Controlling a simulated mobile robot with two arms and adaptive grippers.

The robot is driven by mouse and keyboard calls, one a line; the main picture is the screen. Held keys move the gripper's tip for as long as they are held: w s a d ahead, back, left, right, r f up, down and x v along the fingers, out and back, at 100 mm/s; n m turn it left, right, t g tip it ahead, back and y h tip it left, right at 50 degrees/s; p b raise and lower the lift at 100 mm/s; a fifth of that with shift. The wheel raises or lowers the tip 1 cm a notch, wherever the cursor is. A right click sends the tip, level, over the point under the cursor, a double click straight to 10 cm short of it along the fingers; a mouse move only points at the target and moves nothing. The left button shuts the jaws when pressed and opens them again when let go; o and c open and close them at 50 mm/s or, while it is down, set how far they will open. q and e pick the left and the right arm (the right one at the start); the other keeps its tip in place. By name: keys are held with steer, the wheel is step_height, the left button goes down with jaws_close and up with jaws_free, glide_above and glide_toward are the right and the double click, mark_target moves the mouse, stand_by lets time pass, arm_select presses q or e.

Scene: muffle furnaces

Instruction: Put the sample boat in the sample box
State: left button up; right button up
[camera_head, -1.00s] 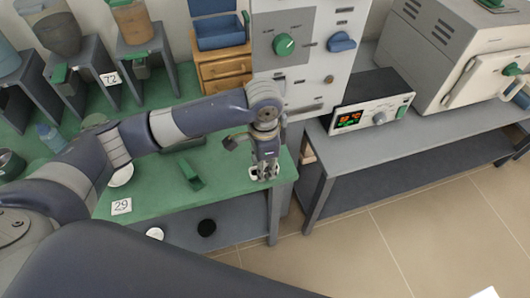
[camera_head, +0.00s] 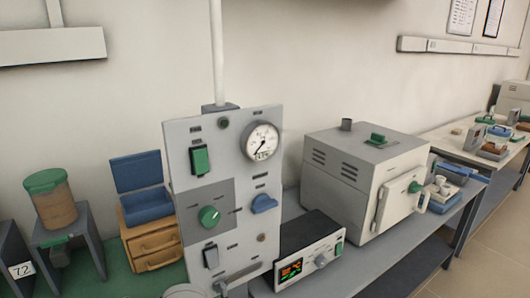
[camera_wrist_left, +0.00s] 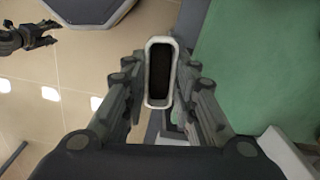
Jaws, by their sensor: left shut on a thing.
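The sample boat (camera_wrist_left: 160,75) is a narrow, pale-rimmed trough with a dark inside. In the left wrist view it sits between the two fingers of my left gripper (camera_wrist_left: 160,88), which is shut on it. The boat is held above the edge of the green bench top. A blue box with its lid raised (camera_head: 146,205) stands on a small wooden drawer unit in the head view; no label shows whether it is the sample box. Neither gripper shows in the head view.
A grey control panel with a gauge (camera_head: 222,190) stands right of the drawer unit (camera_head: 153,248). A controller with a lit display (camera_head: 310,252) and a muffle furnace (camera_head: 365,180) stand farther right. A far bench (camera_head: 455,140) holds several small items.

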arm_select(q)
steer(key=a+r+n, duration=0.6)
steer(key=r+n, duration=0.2)
steer(key=n, duration=0.1)
steer(key=shift+w+a+r, duration=0.2)
steer(key=shift+a+r, duration=0.05)
steer(key=shift+a, duration=0.05)
